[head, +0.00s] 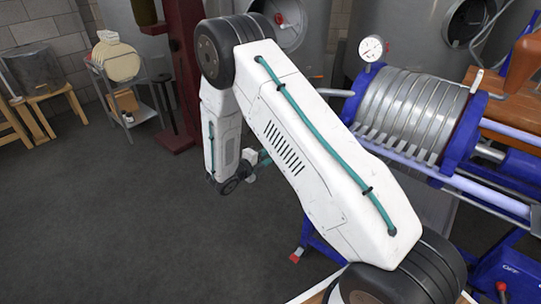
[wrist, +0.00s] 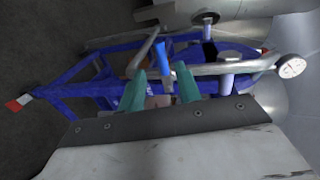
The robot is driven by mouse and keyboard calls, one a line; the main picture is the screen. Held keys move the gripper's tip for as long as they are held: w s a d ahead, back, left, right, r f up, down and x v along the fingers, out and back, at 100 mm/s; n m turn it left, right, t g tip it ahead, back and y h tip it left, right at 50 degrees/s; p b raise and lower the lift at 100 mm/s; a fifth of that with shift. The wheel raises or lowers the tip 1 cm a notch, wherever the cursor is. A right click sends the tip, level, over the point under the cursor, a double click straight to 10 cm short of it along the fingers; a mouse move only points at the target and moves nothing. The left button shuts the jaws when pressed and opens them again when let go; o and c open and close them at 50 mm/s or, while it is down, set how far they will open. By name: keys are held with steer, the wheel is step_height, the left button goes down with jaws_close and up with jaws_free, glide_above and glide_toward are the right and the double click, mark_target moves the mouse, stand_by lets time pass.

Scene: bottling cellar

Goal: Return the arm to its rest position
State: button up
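My white arm (head: 315,160) crosses the head view, rising to a black elbow joint and folding down on the far side. In the head view my gripper is mostly hidden behind the arm; only some teal shows past the wrist. In the wrist view the two teal fingers of my gripper (wrist: 161,78) stand apart, with no held object visible. Beyond the fingers are a blue frame (wrist: 75,90), a pale pipe (wrist: 232,68) and a blue bar (wrist: 163,55) whose lower end is partly hidden.
A blue-framed filter press (head: 410,112) with a dial gauge (head: 372,48) stands close on the right. Steel tanks (head: 405,35) stand behind. A dark red post (head: 185,60), a trolley (head: 125,100) and a wooden stool (head: 60,105) are at the back left. The dark floor (head: 120,220) at left is clear.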

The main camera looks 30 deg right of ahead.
stand_by(0.5)
steer(key=s+r+m+g+y, duration=0.2)
steer(key=s+r+m+g, duration=0.3)
steer(key=s+m, duration=0.45)
steer(key=s+r+m+g+y, duration=0.1)
steer(key=s+r+m+g, duration=0.5)
steer(key=m, duration=0.6)
steer(key=s+a+r+m+t+y, duration=0.2)
steer(key=s+a+r+m+y, duration=0.1)
steer(key=s+r+m, duration=0.3)
steer(key=s+a+r+m+t+y, duration=0.2)
steer(key=s+r+m+y, duration=0.3)
steer(key=s, duration=0.4)
steer(key=s+a+r+m+t+y, duration=0.3)
steer(key=s+a+r+m, duration=0.1)
steer(key=s+r+m, duration=0.3)
step_height(320, 180, up, 2)
steer(key=shift+s+a+r+m+y, duration=0.1)
steer(key=shift+s+a+m+y, duration=0.15)
steer(key=shift+s+m+y, duration=0.25)
steer(key=shift+d, duration=0.1)
